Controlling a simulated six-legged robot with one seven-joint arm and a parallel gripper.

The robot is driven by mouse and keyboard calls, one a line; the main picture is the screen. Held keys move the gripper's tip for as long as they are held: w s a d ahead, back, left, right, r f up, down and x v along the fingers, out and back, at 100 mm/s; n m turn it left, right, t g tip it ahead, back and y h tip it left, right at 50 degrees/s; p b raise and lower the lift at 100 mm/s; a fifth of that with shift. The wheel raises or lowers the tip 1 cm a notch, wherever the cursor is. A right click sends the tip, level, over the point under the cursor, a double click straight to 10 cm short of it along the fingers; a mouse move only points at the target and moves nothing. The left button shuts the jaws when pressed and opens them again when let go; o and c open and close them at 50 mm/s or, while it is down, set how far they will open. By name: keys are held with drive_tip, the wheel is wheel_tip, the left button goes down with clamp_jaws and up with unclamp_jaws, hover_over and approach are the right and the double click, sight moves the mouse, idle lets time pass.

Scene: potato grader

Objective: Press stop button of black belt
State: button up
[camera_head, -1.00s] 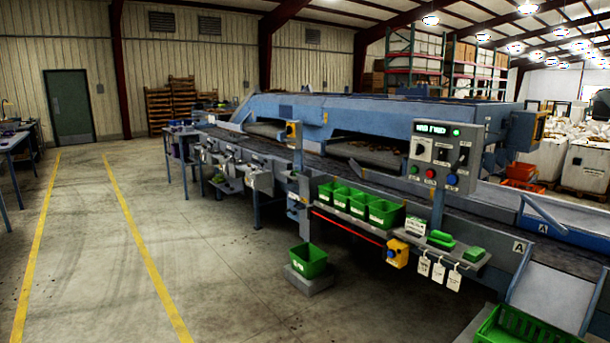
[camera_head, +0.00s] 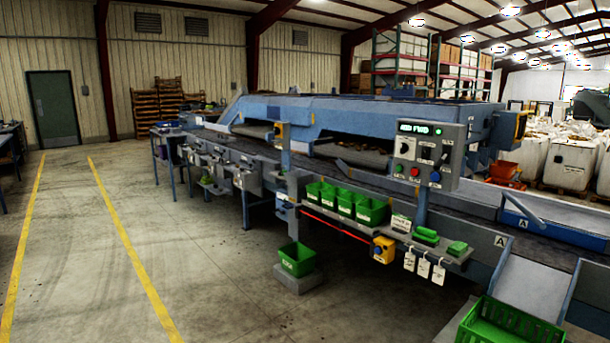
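A grey control panel (camera_head: 433,156) stands on a blue post at the right of the grader, facing me. It has a lit display reading what looks like "FWD" and a green lamp. Along its lower part sit a green button (camera_head: 398,168), a red button (camera_head: 415,171) and a blue knob (camera_head: 435,176); the labels under them are too small to read surely. A dark belt (camera_head: 480,216) runs along the grader behind the panel. I cannot tell whether it is moving. My gripper and arm are out of view.
Green bins (camera_head: 371,212) and a grey shelf (camera_head: 455,254) with hanging tags stand below the panel. A yellow box (camera_head: 383,250) hangs at the front edge. A green bin on a block (camera_head: 297,259) and a green crate (camera_head: 500,325) stand lower. The floor at left (camera_head: 130,240) is clear.

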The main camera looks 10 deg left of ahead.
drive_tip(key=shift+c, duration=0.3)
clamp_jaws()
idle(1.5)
